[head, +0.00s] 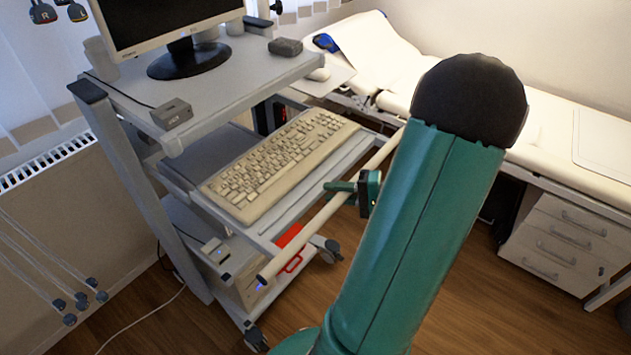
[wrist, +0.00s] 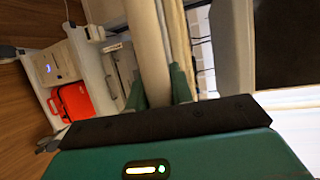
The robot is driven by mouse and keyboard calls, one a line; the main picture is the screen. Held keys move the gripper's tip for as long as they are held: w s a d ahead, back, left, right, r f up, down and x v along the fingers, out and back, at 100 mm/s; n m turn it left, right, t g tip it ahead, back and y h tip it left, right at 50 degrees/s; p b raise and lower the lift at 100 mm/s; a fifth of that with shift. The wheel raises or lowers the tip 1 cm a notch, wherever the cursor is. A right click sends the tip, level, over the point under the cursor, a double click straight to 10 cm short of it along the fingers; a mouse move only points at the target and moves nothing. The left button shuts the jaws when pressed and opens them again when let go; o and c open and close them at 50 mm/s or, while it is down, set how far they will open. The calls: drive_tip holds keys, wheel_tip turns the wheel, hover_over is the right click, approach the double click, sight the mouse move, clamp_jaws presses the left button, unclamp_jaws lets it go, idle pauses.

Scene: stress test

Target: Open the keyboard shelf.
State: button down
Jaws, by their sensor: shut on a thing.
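The keyboard shelf (head: 318,182) is a grey tray on a wheeled cart, below the cart's top. It extends out in front of the top, and a beige keyboard (head: 278,165) lies on it. A long pale round handle bar (head: 306,231) runs along the shelf's front edge. My gripper (head: 342,187) is shut on this bar near its middle. In the wrist view, the bar (wrist: 147,45) passes between my two green fingers (wrist: 159,88). My arm hides part of the view to the right of the bar.
A monitor (head: 170,25) and small boxes stand on the cart's top (head: 225,80). A red object (head: 290,250) sits low on the cart. A padded bed (head: 560,145) and a white drawer unit (head: 560,240) are at the right. Wooden floor (head: 480,290) shows in front.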

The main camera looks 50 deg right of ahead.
drive_tip(key=shift+s+d, duration=0.1)
drive_tip(key=shift+s, duration=2.2)
drive_tip(key=c, duration=1.2)
unclamp_jaws()
drive_tip(key=shift+c, duration=0.2)
drive_tip(key=v, duration=1.3)
drive_tip(key=shift+s+r, duration=0.2)
drive_tip(key=shift+s, duration=0.2)
drive_tip(key=shift+d, duration=0.15)
